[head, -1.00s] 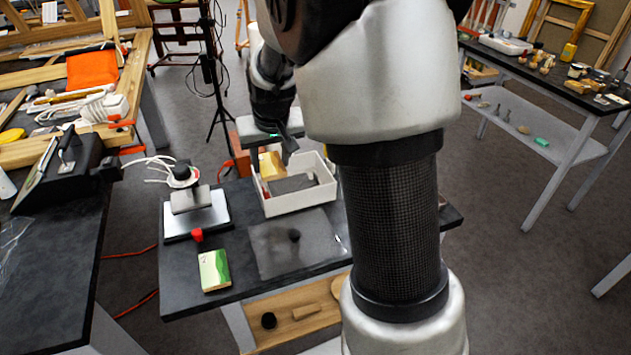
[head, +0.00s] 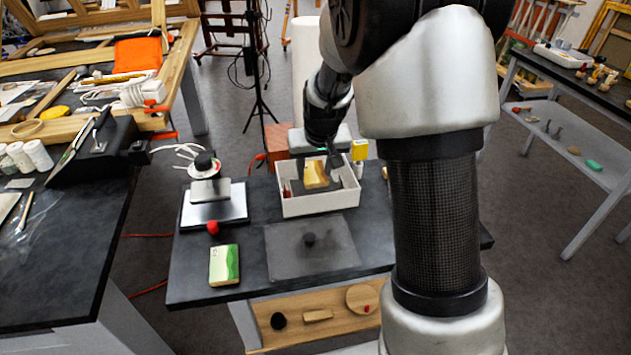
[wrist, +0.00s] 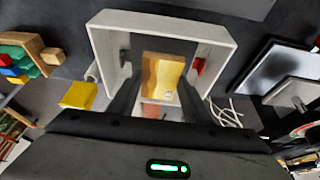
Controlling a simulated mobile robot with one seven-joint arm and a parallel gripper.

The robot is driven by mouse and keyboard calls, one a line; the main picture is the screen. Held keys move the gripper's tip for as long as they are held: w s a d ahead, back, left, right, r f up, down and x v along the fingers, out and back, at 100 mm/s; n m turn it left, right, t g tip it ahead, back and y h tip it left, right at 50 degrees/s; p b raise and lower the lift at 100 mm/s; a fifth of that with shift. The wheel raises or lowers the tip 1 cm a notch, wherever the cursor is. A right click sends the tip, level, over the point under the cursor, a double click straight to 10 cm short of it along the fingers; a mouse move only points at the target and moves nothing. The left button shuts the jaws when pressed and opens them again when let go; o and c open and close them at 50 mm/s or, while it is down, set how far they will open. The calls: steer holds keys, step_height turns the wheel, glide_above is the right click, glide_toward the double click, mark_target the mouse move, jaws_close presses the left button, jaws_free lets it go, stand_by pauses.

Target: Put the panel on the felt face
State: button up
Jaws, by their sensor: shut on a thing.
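The panel (head: 316,174), a small wooden piece with a wavy gold face, is at the white open tray (head: 320,206). In the wrist view the panel (wrist: 162,76) is between the two dark fingers of my gripper (wrist: 158,88), which is shut on it. In the head view my gripper (head: 329,166) reaches down into the tray. I cannot tell whether the panel touches the tray floor. A dark grey slab (head: 334,187) lies in the tray, partly hidden by panel and gripper. I cannot tell for certain which surface is the felt face.
A yellow item (head: 359,150) stands by the tray's back right corner.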

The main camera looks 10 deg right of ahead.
mark_target(315, 177)
steer(key=shift+f, duration=1.75)
steer(key=shift+f+b, duration=0.15)
steer(key=shift+b, duration=0.25)
steer(key=o, duration=1)
steer(key=shift+o, duration=0.2)
